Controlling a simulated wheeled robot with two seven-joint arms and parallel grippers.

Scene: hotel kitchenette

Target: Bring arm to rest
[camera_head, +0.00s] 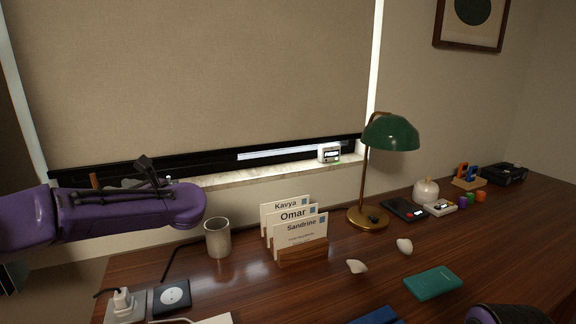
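My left arm, purple, reaches in from the left edge and hangs in the air in front of the window sill, left of the grey cup. Dark thin parts of my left gripper (148,173) show along the top of the arm. Its fingertips are not clear, so I cannot tell whether it is open or shut. I see nothing clearly held. A purple and dark piece of my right arm shows at the bottom right edge. My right gripper is out of view.
The wooden desk (340,285) bears a grey cup (218,240), a card holder (303,254) with name cards, a green lamp (390,134), a teal notebook (433,283), two pale pieces and a plug block (124,304). Several small items stand at the right. A small white device (328,153) is on the sill.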

